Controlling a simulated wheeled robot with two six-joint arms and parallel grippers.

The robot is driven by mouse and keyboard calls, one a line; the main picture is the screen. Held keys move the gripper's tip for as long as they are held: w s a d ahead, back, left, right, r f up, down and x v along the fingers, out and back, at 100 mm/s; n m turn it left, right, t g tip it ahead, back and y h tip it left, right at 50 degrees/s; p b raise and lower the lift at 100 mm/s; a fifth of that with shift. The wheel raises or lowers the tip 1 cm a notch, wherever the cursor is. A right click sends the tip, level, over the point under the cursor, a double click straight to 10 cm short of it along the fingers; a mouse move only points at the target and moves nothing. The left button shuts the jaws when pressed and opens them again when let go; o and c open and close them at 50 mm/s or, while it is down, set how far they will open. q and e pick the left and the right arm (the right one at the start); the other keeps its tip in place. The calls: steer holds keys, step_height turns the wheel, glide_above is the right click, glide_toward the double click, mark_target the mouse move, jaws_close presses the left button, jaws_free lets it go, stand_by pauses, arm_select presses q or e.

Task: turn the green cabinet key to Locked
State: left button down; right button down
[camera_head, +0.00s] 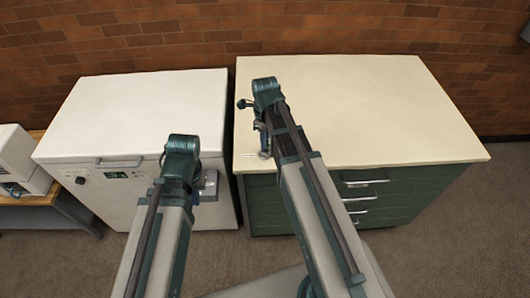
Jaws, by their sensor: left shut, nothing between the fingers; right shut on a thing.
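The green cabinet (415,190) stands at the right with a cream top and drawers with silver handles. My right gripper (264,153) is at the upper left of the cabinet's front, by the top's front edge. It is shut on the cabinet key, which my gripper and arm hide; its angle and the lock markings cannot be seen. My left gripper (209,186) is shut and empty, in front of the white chest's right side, apart from the cabinet.
A white chest (150,105) with a front handle, a dark knob and a small green display stands left of the cabinet, with a narrow gap between. A low wooden table (38,198) with white boxes is at the far left. Both tops are clear.

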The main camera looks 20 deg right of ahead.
steer(key=shift+m, duration=0.3)
steer(key=m, duration=0.6)
steer(key=shift+c, duration=1.6)
jaws_free()
steer(key=shift+r, duration=0.1)
step_height(320, 180, up, 9)
steer(key=p, duration=0.9)
